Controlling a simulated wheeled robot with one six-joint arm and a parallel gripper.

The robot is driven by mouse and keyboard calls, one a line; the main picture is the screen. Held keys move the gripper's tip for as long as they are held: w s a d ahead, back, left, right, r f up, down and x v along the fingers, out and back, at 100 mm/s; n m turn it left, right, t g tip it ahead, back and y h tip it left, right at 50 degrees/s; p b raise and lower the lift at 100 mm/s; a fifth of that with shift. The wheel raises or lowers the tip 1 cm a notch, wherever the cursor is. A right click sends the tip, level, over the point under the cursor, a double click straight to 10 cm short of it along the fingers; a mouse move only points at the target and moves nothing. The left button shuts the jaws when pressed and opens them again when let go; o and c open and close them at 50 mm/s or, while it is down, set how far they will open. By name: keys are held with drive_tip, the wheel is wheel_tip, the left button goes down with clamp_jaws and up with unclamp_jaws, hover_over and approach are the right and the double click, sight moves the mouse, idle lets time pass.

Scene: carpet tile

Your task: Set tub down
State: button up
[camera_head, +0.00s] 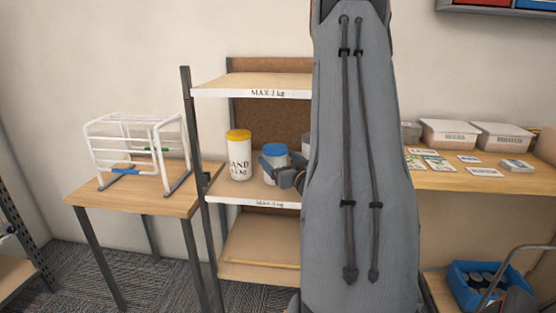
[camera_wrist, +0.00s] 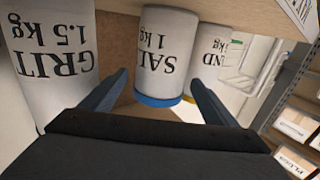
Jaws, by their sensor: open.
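The salt tub (camera_head: 274,151), white with a blue lid, is upright on the middle shelf (camera_head: 250,192). It also shows upside down in the wrist view (camera_wrist: 165,50), its label reading 1 kg. My gripper (camera_head: 283,173) is in front of it and covers its lower part. In the wrist view my gripper (camera_wrist: 158,80) is open, with one finger to each side of the salt tub; whether they touch it I cannot tell. The yellow-lidded sand tub (camera_head: 239,158) stands to its left. A grit tub (camera_wrist: 52,65) is close on the other side.
The upper shelf board (camera_head: 250,85) is above, marked with a load limit. A white wire rack (camera_head: 135,145) stands on the left table (camera_head: 115,198). Lidded boxes (camera_head: 449,134) and cards lie on the right bench (camera_head: 460,182). My arm hides the shelf's right part.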

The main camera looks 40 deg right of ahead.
drive_tip(key=v, duration=1.1)
drive_tip(key=shift+b, duration=0.3)
drive_tip(key=shift+w, duration=0.1)
